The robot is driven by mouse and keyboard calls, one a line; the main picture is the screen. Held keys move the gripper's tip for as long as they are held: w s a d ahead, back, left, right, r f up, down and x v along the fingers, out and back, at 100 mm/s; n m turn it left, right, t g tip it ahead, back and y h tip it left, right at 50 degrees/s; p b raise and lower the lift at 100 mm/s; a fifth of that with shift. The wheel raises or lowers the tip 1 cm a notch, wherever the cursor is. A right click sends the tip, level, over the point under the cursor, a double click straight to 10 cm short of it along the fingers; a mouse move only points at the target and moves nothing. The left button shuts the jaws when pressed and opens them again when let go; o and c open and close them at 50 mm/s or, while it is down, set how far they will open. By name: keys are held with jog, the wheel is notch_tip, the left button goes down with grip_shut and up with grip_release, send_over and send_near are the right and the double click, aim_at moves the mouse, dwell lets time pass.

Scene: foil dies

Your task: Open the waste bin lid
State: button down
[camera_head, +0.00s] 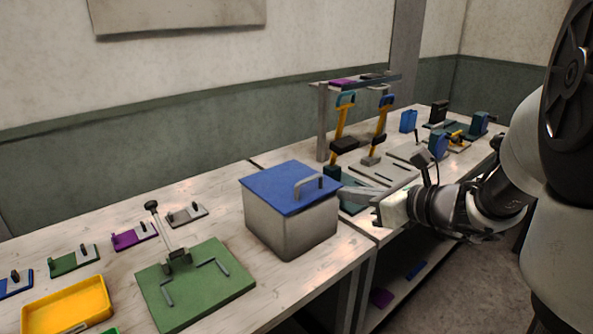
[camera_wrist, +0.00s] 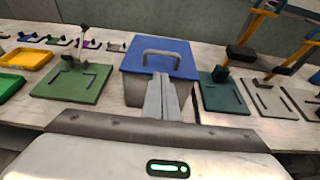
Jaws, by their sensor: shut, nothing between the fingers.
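The waste bin (camera_head: 290,229) is a grey box on the workbench, and its blue lid (camera_head: 280,184) lies flat and closed on top. A grey arched handle (camera_head: 308,185) stands on the lid near its right edge. In the wrist view the lid (camera_wrist: 185,66) and handle (camera_wrist: 163,54) are straight ahead, with the bin's grey front (camera_wrist: 135,92) partly hidden. My gripper (camera_head: 345,190) is shut and empty, with its fingertips at the right side of the bin near lid height. In the wrist view the fingers (camera_wrist: 162,78) point towards the handle; contact cannot be told.
A green plate (camera_head: 210,290) with an upright lever stands left of the bin, beside a yellow tray (camera_head: 65,307). Right of the bin are a dark teal plate (camera_wrist: 222,95) and yellow-handled lever tools (camera_head: 381,125). A shelf (camera_head: 410,270) runs below the bench.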

jog(key=b+x, duration=0.1)
jog(key=x, duration=0.9)
jog(key=shift+d+r, duration=0.1)
jog(key=shift+r, duration=0.05)
